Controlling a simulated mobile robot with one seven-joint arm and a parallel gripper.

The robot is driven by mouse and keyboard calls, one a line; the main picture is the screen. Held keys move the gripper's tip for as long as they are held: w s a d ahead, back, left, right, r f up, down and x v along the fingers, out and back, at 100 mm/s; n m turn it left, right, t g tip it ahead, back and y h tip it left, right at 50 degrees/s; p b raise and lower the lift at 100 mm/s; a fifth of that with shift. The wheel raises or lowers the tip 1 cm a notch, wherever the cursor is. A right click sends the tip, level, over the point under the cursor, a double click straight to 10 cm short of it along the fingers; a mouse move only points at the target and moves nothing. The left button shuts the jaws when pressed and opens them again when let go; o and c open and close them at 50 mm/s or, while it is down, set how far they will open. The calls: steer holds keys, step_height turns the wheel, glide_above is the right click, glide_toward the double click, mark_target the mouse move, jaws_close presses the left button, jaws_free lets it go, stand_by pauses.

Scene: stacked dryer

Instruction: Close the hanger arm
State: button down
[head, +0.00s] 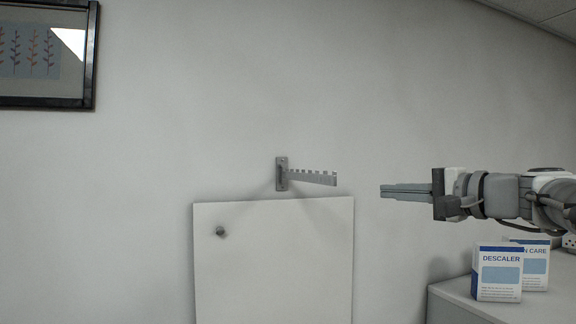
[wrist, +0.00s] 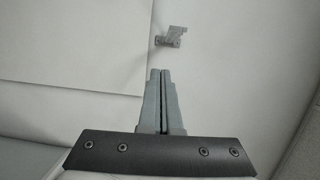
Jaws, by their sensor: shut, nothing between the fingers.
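The hanger arm (head: 312,177) is a grey notched bar on a wall plate (head: 281,174). In the head view it sticks out to the right from the plate, above a white panel. In the wrist view the hanger arm (wrist: 177,33) shows small, beyond the fingertips. My gripper (head: 382,191) is to the right of the bar's free end in the head view, with a gap between them. Its fingers lie together and hold nothing. In the wrist view the closed fingertips (wrist: 160,72) point toward the hanger.
A descaler box (head: 497,272) and another box (head: 536,265) stand on a white surface (head: 456,294) below my arm. A framed picture (head: 88,60) hangs at the upper left. The wall around the hanger is bare.

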steer(key=w+a+r+p, duration=0.1)
steer(key=w+a+p, duration=0.3)
steer(key=w+a, duration=0.3)
steer(key=shift+w+a+r, duration=0.15)
steer(key=shift+a+r, duration=0.1)
steer(key=shift+a, duration=0.05)
stand_by(0.4)
